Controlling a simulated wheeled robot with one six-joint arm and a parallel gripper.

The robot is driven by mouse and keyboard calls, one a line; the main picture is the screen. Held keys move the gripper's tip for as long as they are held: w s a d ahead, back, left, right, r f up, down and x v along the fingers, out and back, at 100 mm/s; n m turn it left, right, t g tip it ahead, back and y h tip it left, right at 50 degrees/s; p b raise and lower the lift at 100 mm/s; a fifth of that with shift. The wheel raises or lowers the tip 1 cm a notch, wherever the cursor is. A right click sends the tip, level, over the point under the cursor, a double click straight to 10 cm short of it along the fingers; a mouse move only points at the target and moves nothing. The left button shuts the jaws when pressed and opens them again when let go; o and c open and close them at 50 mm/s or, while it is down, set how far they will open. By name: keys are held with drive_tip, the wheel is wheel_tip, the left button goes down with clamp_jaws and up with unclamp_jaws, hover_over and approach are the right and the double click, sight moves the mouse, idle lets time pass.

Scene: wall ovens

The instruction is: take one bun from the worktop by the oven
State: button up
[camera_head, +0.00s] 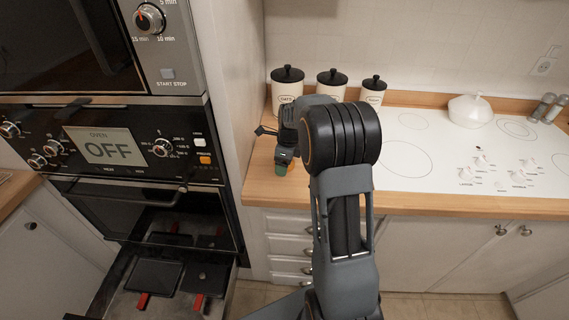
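The wooden worktop (262,185) runs beside the oven (108,150), whose display reads OFF. My gripper (282,166) is over the worktop's left end, close to the oven cabinet's side, and points down. Its fingers are small and partly turned away, so I cannot tell whether they are open or shut, or whether they hold anything. I cannot make out a bun. My arm hides part of the worktop to the right of the gripper.
Three white canisters with black lids, one of them the left canister (287,88), stand behind my gripper. A white hob (420,150) with a lidded white pot (469,110) is at right. The lower oven door (105,285) hangs open, with dark trays (153,274) inside.

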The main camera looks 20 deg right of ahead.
drive_tip(key=c, duration=0.5)
drive_tip(key=shift+o, duration=0.2)
